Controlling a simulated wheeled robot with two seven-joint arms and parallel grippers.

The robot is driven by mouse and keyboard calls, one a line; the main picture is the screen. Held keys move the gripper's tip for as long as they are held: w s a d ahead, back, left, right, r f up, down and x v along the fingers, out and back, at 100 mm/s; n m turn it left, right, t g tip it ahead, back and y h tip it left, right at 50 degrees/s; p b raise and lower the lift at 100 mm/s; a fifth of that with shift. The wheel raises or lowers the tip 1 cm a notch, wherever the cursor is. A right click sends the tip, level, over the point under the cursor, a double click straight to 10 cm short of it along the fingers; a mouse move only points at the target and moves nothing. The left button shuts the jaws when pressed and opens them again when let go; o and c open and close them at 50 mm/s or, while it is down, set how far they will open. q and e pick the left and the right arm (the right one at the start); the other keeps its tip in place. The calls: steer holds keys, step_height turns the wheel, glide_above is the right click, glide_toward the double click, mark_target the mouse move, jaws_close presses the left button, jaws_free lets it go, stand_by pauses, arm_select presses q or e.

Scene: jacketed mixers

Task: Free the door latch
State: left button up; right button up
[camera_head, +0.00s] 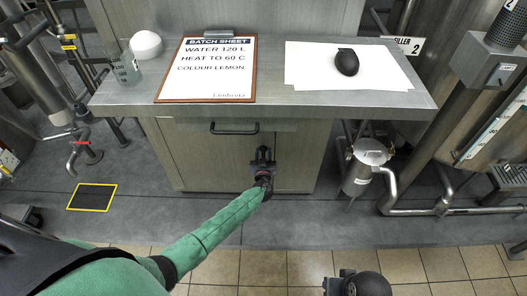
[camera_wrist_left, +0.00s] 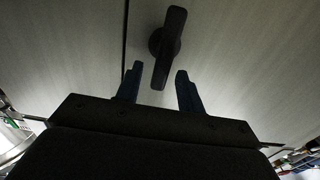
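The door latch (camera_wrist_left: 168,47) is a dark turn handle on a round base on the cabinet front, seen in the left wrist view. It stands near upright, tilted a little, beside the dark door seam. My left gripper (camera_wrist_left: 156,88) is open, with one finger on each side of the handle's lower end. I cannot tell whether the fingers touch it. In the head view my left gripper (camera_head: 263,156) is at the cabinet door (camera_head: 205,155) and hides the latch. My right gripper (camera_head: 340,284) shows only partly at the bottom edge.
A drawer with a dark pull (camera_head: 234,129) is above the door. On the steel counter (camera_head: 270,98) are a clipboard batch sheet (camera_head: 207,85), a glass beaker (camera_head: 124,67), a white dome (camera_head: 146,44) and a black mouse (camera_head: 347,62). A steel canister (camera_head: 366,165) with pipes stands to the right.

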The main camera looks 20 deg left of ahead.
arm_select(q)
steer(key=shift+x, duration=0.8)
jaws_close()
